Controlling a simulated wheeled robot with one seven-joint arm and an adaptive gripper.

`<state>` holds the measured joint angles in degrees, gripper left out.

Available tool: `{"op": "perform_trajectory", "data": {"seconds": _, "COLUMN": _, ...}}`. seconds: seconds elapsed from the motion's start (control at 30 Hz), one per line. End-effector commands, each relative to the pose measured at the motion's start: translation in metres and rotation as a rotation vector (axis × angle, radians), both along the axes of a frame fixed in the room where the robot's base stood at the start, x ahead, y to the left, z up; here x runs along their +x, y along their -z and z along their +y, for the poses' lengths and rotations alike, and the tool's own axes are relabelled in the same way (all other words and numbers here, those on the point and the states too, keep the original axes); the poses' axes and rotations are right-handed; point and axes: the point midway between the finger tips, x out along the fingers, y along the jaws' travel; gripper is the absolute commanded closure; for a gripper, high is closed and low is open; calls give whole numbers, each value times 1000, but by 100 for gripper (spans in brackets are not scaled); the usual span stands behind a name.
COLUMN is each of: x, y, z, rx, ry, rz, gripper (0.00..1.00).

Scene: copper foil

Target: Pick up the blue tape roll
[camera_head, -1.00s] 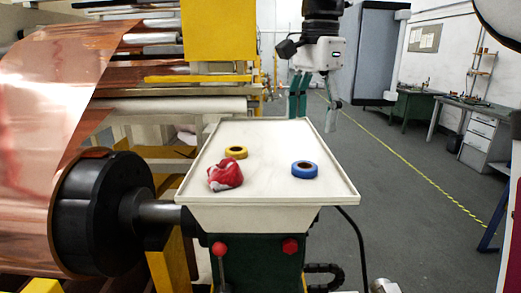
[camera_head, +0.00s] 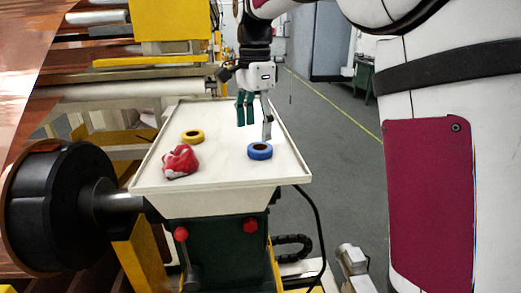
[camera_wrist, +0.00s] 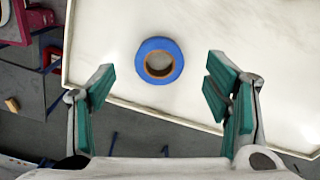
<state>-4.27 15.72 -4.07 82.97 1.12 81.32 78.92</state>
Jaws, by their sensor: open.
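The blue tape roll (camera_head: 260,151) lies flat on the right part of the white tray (camera_head: 215,170) in the head view. In the wrist view the blue tape roll (camera_wrist: 159,60) shows its brown core, ahead of and between the open fingers. My gripper (camera_head: 254,130) has green pads and hangs pointing down just above and behind the roll. In the wrist view my gripper (camera_wrist: 158,88) is open and empty, with the roll slightly beyond the fingertips.
A yellow tape roll (camera_head: 192,136) and a crumpled red cloth (camera_head: 181,161) lie on the tray's left part. The tray has a raised rim. A copper foil machine (camera_head: 60,205) stands at the left. Grey floor is at the right.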

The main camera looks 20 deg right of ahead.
Motion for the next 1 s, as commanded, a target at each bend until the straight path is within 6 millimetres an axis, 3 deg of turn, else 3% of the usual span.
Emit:
{"op": "perform_trajectory", "data": {"seconds": 0.3, "x": -1, "y": 41, "z": -4, "rx": -1, "ry": 1, "rz": 3, "gripper": 29}}
{"op": "perform_trajectory", "data": {"seconds": 0.63, "x": 0, "y": 49, "z": -4, "rx": 0, "ry": 0, "rz": 0, "gripper": 29}}
{"op": "perform_trajectory", "data": {"seconds": 0.87, "x": 0, "y": 49, "z": -4, "rx": 0, "ry": 0, "rz": 0, "gripper": 80}}
{"op": "perform_trajectory", "data": {"seconds": 1.0, "x": 0, "y": 49, "z": -4, "rx": 0, "ry": 0, "rz": 0, "gripper": 80}}
